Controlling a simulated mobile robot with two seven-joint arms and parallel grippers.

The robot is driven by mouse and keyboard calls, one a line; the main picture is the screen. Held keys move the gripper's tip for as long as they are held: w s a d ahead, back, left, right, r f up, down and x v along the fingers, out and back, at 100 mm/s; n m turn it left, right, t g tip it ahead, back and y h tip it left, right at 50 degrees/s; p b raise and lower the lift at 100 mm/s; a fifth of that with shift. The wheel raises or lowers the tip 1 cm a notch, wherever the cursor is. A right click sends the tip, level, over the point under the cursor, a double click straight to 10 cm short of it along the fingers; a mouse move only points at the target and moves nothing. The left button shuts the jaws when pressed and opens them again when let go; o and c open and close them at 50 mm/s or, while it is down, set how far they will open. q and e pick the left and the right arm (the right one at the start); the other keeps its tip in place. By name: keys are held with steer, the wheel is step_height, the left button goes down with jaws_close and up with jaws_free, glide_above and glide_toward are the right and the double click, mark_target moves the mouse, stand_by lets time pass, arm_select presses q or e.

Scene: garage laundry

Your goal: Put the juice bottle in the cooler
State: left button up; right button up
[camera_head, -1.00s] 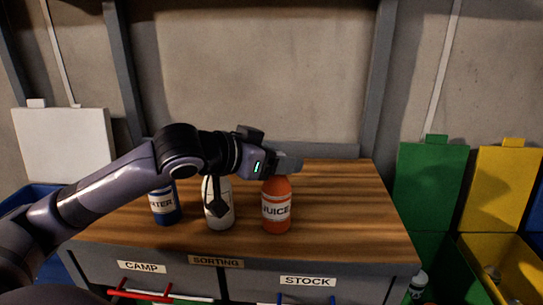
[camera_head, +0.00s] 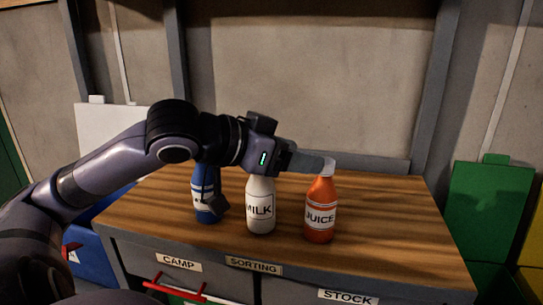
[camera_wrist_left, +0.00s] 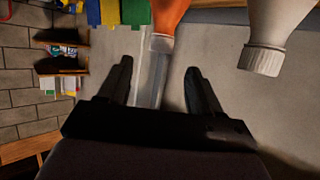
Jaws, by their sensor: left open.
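The orange juice bottle (camera_head: 320,212) stands upright on the wooden tabletop, at the right of the bottles. Its white cap is beside the tips of my left gripper (camera_head: 322,165), which reaches in from the left at cap height. In the left wrist view, my open left gripper (camera_wrist_left: 158,68) has its fingers apart, with the juice bottle's cap (camera_wrist_left: 160,42) in line with the gap, just past the tips. Contact cannot be told. A blue box (camera_head: 92,258) with a raised white lid (camera_head: 105,135), likely the cooler, is at the left, mostly hidden by my arm. My right gripper is not in view.
A white milk bottle (camera_head: 261,208) stands just left of the juice, and a blue bottle (camera_head: 204,195) farther left, partly behind my arm. A green bin (camera_head: 485,215) is at the right. The tabletop right of the juice is clear.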

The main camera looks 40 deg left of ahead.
arm_select(q)
steer(key=shift+b+v, duration=1.15)
steer(key=shift+v, duration=1.1)
steer(key=shift+f, duration=0.1)
